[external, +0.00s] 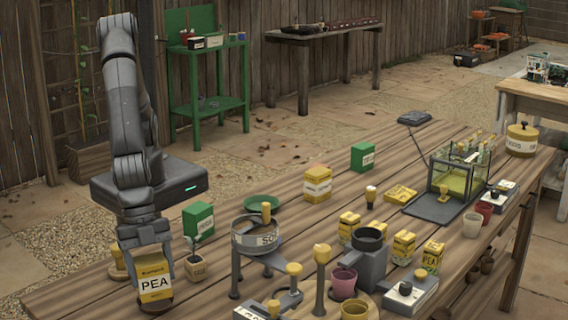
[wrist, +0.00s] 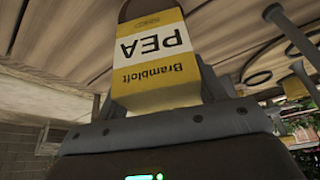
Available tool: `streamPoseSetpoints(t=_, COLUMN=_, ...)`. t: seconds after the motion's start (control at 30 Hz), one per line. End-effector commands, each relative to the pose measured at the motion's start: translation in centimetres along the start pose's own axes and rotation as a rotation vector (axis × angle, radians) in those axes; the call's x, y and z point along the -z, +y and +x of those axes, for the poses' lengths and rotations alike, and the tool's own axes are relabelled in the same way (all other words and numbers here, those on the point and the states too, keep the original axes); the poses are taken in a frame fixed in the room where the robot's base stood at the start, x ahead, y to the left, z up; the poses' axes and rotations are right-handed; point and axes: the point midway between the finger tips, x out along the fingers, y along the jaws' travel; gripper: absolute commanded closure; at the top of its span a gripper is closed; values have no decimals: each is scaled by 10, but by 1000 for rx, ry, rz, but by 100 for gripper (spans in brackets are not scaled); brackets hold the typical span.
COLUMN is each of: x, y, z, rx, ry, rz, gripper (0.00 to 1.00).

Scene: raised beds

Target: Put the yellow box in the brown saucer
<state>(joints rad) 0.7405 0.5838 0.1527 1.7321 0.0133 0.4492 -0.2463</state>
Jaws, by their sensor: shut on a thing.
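The yellow box (external: 154,292), with a white band reading PEA, is upright in my gripper (external: 150,268) near the table's front left. In the wrist view the yellow box (wrist: 158,98) appears upside down, between the fingers. My gripper is shut on it. The brown saucer (external: 157,307) shows just below the box, mostly hidden by it. A brown edge, likely the saucer (wrist: 134,9), shows beyond the box in the wrist view. I cannot tell whether the box touches the saucer.
A small potted plant (external: 196,268) stands close to the right of my gripper, with a green box (external: 198,220) behind it. A round sieve on legs (external: 256,238) stands further right. A wooden-knobbed tool (external: 118,262) is close on the left. Several seed boxes and pots crowd the table's right.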

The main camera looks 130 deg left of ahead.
Motion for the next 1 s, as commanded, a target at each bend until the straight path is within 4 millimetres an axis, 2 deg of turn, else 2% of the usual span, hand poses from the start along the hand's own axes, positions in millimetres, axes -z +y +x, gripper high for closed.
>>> streamPoseSetpoints(t=0.6, x=-5, y=0, z=12, rx=0, ry=0, rz=-1, gripper=62)
streamPoseSetpoints(t=0.63, x=-5, y=0, z=12, rx=0, ry=1, rz=-1, gripper=34)
streamPoseSetpoints(t=0.87, x=-5, y=0, z=12, rx=0, ry=1, rz=-1, gripper=15)
streamPoseSetpoints(t=1.0, x=-5, y=0, z=12, rx=0, ry=1, rz=-1, gripper=15)
